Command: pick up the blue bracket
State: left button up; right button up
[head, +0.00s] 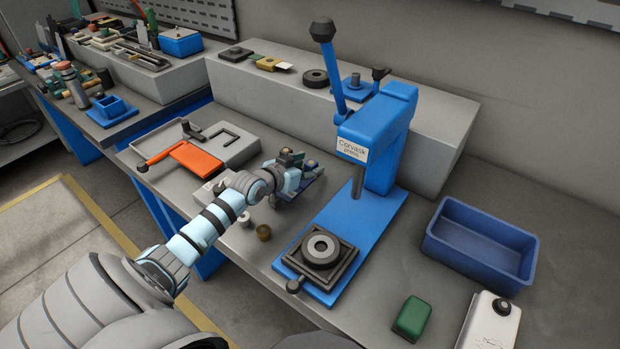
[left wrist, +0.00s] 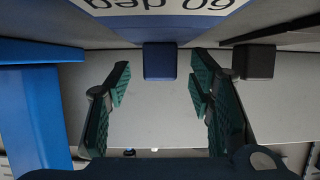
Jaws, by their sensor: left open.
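My left gripper (head: 299,163) is open over the bench, just left of the blue press. Its green-padded fingers stand apart in the left wrist view (left wrist: 158,84), with nothing gripped between them. Blue parts (head: 314,173) show just beyond the fingers in the head view, mostly hidden by the gripper. In the left wrist view a blue surface (left wrist: 180,30) with an upside-down "60 deg" label is at the top. A small blue block (left wrist: 160,62) is ahead, between the finger lines. These blue parts are probably the bracket. My right gripper is not in view.
The blue press (head: 382,135) stands right of the gripper, with its base (head: 372,212) close by. Small round parts (head: 263,232) sit near my arm. A blue bin (head: 480,245) is at right.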

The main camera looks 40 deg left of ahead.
pick_arm(q)
jog(key=shift+w, duration=0.1)
grip_shut()
